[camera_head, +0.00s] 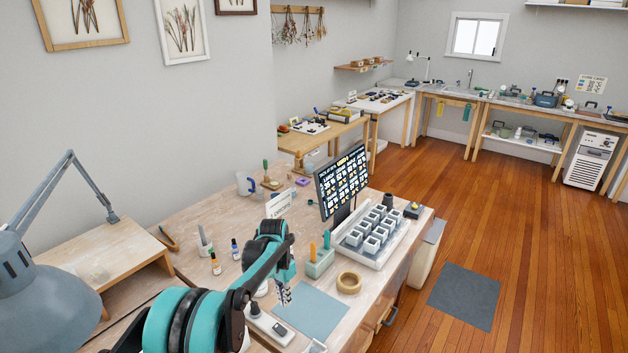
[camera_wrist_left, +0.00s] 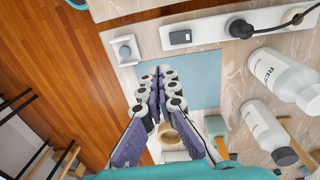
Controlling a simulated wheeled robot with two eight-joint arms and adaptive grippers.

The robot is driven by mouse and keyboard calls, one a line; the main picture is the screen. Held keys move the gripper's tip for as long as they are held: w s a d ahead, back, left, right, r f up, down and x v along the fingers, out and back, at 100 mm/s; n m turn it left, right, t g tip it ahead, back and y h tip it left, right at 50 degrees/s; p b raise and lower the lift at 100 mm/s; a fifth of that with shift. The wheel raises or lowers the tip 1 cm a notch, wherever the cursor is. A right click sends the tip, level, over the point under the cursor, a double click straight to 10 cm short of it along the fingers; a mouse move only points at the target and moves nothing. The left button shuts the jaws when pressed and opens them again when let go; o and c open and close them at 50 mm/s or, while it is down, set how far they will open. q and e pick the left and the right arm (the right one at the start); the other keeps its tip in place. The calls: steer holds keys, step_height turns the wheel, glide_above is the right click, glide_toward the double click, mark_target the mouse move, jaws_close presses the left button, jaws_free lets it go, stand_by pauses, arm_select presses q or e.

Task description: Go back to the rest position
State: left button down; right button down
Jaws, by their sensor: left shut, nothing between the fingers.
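My left gripper (camera_head: 285,293) reaches in over the workbench (camera_head: 205,200) from the left, pointing down near the left edge of a blue-grey mat (camera_head: 316,312). In the left wrist view its fingers (camera_wrist_left: 157,74) are together at the tips, with nothing held, and the mat (camera_wrist_left: 203,80) lies beneath them. My right gripper is not in view in either picture.
A lamp (camera_head: 40,290) is at left.

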arm_select(q)
steer(key=s+a+r+n+t+b, duration=0.1)
steer(key=s+a+r+n+t, duration=0.2)
steer(key=s+r, duration=0.95)
steer(key=s+a+f+n+t+b, duration=0.1)
steer(key=s+a+f+n+t, duration=0.2)
steer(key=s, duration=1.4)
steer(key=shift+s+n+t+y+b, duration=0.3)
steer(key=shift+t+y+b, duration=0.1)
steer(key=shift+t, duration=0.4)
